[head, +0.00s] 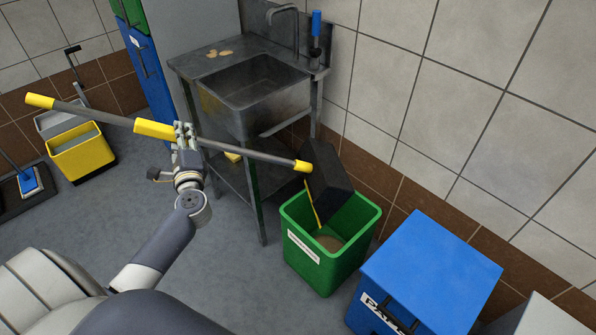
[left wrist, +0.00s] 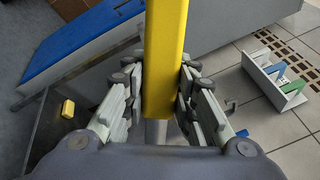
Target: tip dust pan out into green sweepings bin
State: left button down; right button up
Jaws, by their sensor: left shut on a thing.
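The dust pan (head: 331,182) is black with a yellow front edge and a long grey handle with yellow grips. It is tipped steeply over the open green sweepings bin (head: 362,238), with its yellow edge pointing down into it. Brown sweepings (head: 330,242) lie inside the bin. My left gripper (head: 184,132) is shut on the handle near its middle yellow grip. In the left wrist view the fingers close on both sides of the yellow grip (left wrist: 164,60). My right gripper is not in view.
A blue-lidded bin (head: 432,268) stands right of the green bin. A steel sink table (head: 250,90) stands behind, against the tiled wall. A yellow mop bucket (head: 82,152) is at the left. Grey floor is clear in front of the sink.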

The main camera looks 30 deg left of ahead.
pick_arm(q)
notch_tip(320, 180, up, 10)
jog(key=p, duration=0.8)
jog(key=shift+r+p, duration=0.15)
jog(key=shift+p, duration=0.25)
jog(key=s+a+b, duration=0.1)
jog(key=s+a, duration=0.3)
jog(key=s, duration=0.8)
jog(key=s+a+b, duration=0.1)
jog(key=s+a, duration=0.3)
jog(key=s, duration=0.7)
jog(key=s+a+b, duration=0.2)
jog(key=s+a, duration=0.3)
jog(key=s, duration=0.7)
jog(key=shift+s, duration=0.35)
notch_tip(320, 180, up, 4)
jog(key=m+t+b, duration=0.1)
jog(key=m, duration=0.5)
jog(key=m+t+h+b, duration=0.1)
jog(key=m+b, duration=0.1)
jog(key=m, duration=0.5)
